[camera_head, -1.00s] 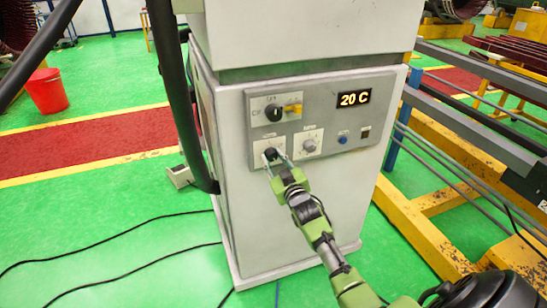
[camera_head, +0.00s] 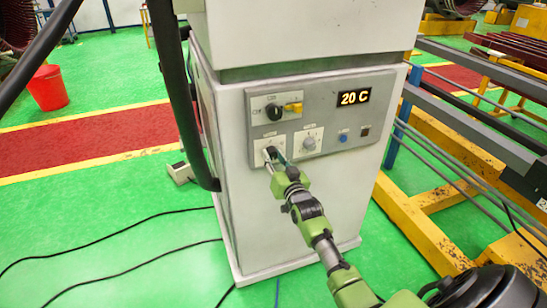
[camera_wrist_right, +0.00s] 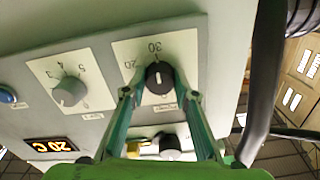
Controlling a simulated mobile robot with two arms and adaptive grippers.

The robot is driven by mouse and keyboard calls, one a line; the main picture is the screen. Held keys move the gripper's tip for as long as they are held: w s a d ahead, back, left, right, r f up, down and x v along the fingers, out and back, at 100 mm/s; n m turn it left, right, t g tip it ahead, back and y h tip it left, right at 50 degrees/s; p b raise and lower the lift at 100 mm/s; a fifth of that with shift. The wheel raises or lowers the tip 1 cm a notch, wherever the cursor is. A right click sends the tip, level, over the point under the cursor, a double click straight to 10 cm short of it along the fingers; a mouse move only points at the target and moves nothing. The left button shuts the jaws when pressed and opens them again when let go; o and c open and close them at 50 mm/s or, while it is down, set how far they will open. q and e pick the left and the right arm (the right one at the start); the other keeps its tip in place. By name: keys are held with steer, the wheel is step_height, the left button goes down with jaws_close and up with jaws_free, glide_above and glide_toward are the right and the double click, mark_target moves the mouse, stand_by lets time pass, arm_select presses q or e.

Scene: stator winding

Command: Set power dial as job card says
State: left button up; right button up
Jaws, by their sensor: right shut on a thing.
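A black dial (camera_wrist_right: 158,77) sits on a white scale plate with the numbers 20 and 30, seen upside down in the right wrist view. A pale line on its face points roughly toward the 30. My right gripper (camera_wrist_right: 154,88) is shut on this dial, one finger on each side. In the head view the right gripper (camera_head: 273,161) reaches the lower left of the control panel (camera_head: 318,87) and partly hides the dial. A grey knob (camera_head: 309,143) with a numbered scale is beside it. The display (camera_head: 353,97) reads 20 C. No job card is recognisable.
Above the dial are a black rotary switch (camera_head: 274,111) and a yellow part (camera_head: 293,107). A blue button (camera_head: 343,138) is to the right. A yellow frame (camera_head: 415,225) stands right of the white cabinet (camera_head: 295,225). Cables lie on the green floor at left.

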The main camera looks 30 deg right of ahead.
stand_by(0.3)
steer(key=o, duration=1.1)
steer(key=v, duration=1.2)
steer(key=shift+f, duration=0.15)
